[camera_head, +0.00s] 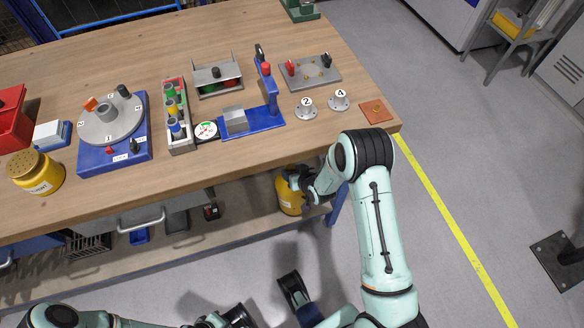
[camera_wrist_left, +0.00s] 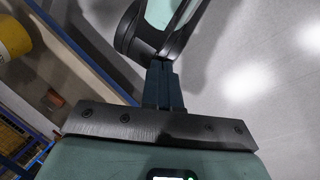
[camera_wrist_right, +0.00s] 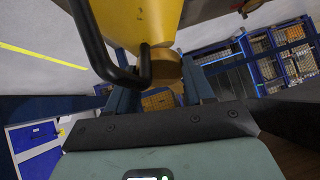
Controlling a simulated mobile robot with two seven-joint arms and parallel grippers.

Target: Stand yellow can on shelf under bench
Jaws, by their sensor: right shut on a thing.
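The yellow can (camera_head: 290,193) is under the right end of the bench, at the level of the lower shelf (camera_head: 245,233). It looks roughly upright; I cannot tell whether its base touches the shelf. My right gripper (camera_head: 308,187) is shut on the can from its right side. In the right wrist view the can (camera_wrist_right: 140,20) and its dark handle (camera_wrist_right: 145,66) show close to the fingers (camera_wrist_right: 160,85), which partly hide the grip. My left gripper (camera_wrist_left: 163,85) is shut and empty, low and away from the can.
The bench top (camera_head: 230,155) overhangs the shelf, with a blue leg (camera_head: 337,205) right of the can. A yellow jar (camera_head: 38,173), a rotary jig (camera_head: 112,130) and fixtures stand on top. Bins and a dark box (camera_head: 211,211) are under the bench further left.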

